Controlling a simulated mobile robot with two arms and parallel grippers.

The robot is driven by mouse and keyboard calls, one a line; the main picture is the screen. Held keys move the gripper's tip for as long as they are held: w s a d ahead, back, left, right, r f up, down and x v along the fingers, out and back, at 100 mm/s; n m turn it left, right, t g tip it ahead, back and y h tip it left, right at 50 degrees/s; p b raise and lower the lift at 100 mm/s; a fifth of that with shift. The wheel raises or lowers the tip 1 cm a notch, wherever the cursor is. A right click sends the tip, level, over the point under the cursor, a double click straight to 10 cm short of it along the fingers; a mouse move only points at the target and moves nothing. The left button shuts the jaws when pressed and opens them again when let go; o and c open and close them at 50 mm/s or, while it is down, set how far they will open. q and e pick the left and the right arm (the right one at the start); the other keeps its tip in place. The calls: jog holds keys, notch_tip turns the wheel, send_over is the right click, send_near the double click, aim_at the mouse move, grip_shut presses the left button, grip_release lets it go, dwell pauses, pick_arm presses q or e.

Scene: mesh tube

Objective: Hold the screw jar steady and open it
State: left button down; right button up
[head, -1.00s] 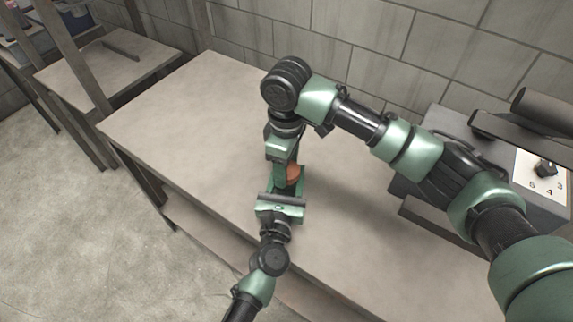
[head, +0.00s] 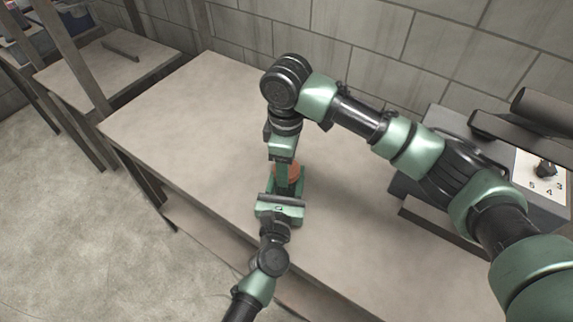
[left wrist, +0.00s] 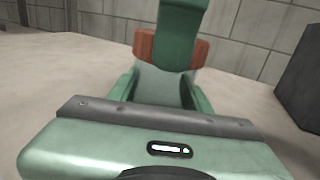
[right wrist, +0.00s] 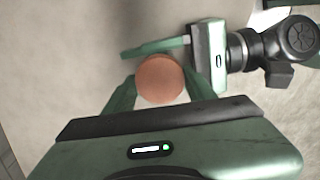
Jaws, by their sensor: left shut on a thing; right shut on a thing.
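The screw jar stands upright on the table, with a round orange-brown lid (head: 295,170) and a pale grey body (left wrist: 160,88). My left gripper (left wrist: 160,95) is shut around the body from the front, one finger on each side. My right gripper (right wrist: 160,82) comes from above and is shut on the lid, which shows as a disc between its fingers in the right wrist view. One green finger of the right gripper covers the lid's middle in the left wrist view. In the head view the grippers hide most of the jar body.
The jar is near the front edge of the beige table (head: 200,110). A grey machine with a numbered dial (head: 543,170) stands at the right, behind my right arm. The left part of the table is clear. A block wall runs along the back.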

jog(key=shift+r, duration=0.8)
jog(key=shift+r, duration=2)
pick_arm(q)
jog(key=c, duration=0.6)
grip_release()
jog(key=shift+s, duration=0.1)
